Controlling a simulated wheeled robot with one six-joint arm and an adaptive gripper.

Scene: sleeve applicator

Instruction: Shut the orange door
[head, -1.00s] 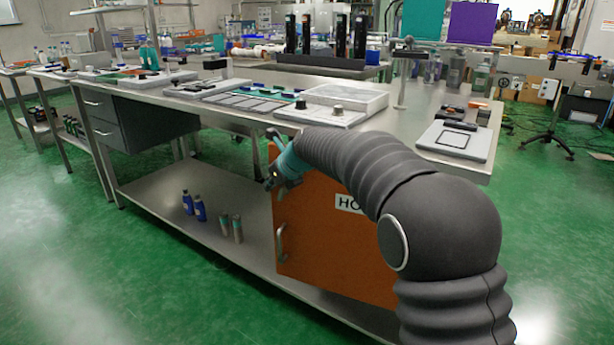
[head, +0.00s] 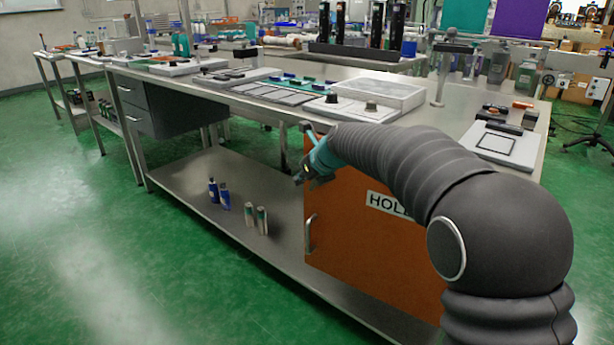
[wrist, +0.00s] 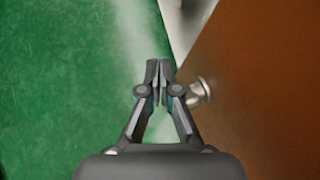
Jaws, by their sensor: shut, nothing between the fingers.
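The orange door (head: 365,235) is under the steel bench in the head view, with a white label and a metal handle (head: 310,234) near its left edge. I cannot tell from this angle how far it stands open. My gripper (head: 300,181) is at the door's upper left edge, above the handle. In the wrist view, my gripper (wrist: 158,66) is shut and empty, fingertips together. The orange door (wrist: 260,90) fills the right side there, and the metal handle (wrist: 201,91) shows just right of the fingers. I cannot tell whether they touch. My arm covers the door's upper right.
The steel bench (head: 410,112) carries trays and devices on top. Blue bottles (head: 218,194) and grey-green bottles (head: 256,218) stand on its lower shelf (head: 180,182), left of the door. The green floor (head: 130,270) in front of the bench is clear.

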